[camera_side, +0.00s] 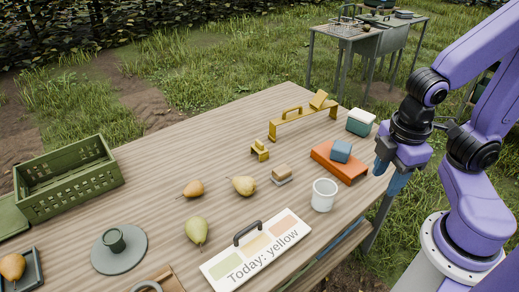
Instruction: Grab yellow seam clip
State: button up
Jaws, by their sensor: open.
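A small yellow piece (260,151), which looks like the yellow seam clip, stands on the wooden table near its middle. It has a flat base and a raised block on top. My gripper (388,181) is at the right edge of the table, pointing down, with its blue fingers apart and nothing seen between them. It is well to the right of the yellow piece and not touching it.
A long yellow handled frame (303,120) stands behind the clip. An orange box (334,165) with a blue block (341,150), a white cup (324,195) and a teal-white container (360,122) lie between clip and gripper. Several pears and a green crate (70,184) are left.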

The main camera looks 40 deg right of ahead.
jog(key=w+d+f+n+t+h, duration=0.1)
jog(key=w+d+n+t+h, duration=0.2)
jog(key=w, duration=0.5)
jog(key=w+d+f+n+t+h, duration=0.1)
jog(key=w+d+n+t+h, duration=0.15)
jog(key=w, duration=0.45)
jog(key=w+d+f+n+t+h, duration=0.1)
jog(key=w+d+n+t+h, duration=0.2)
jog(key=w, duration=0.5)
jog(key=w+a+f+n+t+y, duration=0.1)
jog(key=w+f+n+y, duration=0.1)
jog(key=w+f+n, duration=0.1)
jog(key=w+a+f+n+t+y, duration=0.2)
jog(key=w+f+n+y, duration=0.1)
jog(key=f+n, duration=0.2)
jog(key=w+a+f+n+t+y, duration=0.1)
jog(key=w+f+n+y, duration=0.1)
jog(key=f+n, duration=0.3)
jog(key=shift+w+a+t+y, duration=0.25)
jog(key=shift+w+y, duration=0.1)
jog(key=shift+w, duration=0.35)
jog(key=shift+w+f+n, duration=0.25)
jog(key=shift+w+f, duration=0.05)
jog(key=shift+w, duration=0.2)
send_near(258, 141)
jog(key=x, duration=0.5)
jog(key=shift+s+f, duration=0.1)
jog(key=shift+x, duration=3)
